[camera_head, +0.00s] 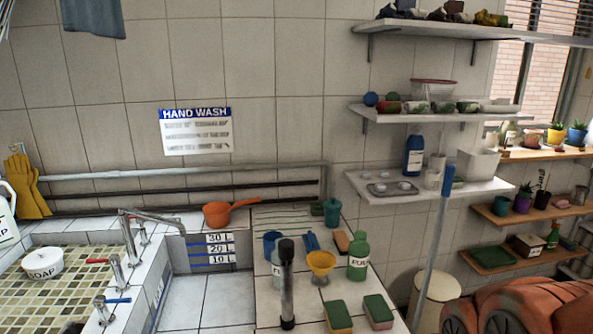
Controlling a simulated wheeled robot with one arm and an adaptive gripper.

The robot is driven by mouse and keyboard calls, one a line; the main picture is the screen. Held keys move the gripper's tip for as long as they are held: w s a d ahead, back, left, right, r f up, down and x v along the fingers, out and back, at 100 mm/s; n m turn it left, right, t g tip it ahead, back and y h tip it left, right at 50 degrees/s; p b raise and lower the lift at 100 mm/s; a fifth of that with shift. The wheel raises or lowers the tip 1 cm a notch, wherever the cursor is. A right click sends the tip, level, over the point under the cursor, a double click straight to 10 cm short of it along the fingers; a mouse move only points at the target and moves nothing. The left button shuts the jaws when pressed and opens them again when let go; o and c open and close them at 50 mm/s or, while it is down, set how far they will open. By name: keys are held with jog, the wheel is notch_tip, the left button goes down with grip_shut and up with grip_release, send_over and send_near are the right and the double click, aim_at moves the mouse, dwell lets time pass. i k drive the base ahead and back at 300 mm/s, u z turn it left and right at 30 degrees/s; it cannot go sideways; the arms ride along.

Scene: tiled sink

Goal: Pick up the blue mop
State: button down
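The blue mop shows as a long pale pole with a blue grip (447,180) at its top, right of centre. It stands nearly upright, slightly tilted, in front of the lower wall shelf and beside a cream bin. Its lower end runs out of the bottom of the picture, so its head is hidden. My gripper is not in view.
A tiled counter (262,310) left of the mop holds a green bottle (358,256), an orange cup (321,267) and sponges (337,316). The cream bin (434,298) and a large orange rounded object (525,308) crowd the mop's lower part. Wall shelves (430,187) stand behind.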

aim_at(450, 169)
jog(key=u, duration=1.3)
jog(key=k, duration=0.7)
jog(key=z, duration=1.6)
jog(key=i, duration=0.5)
jog(key=u, duration=0.1)
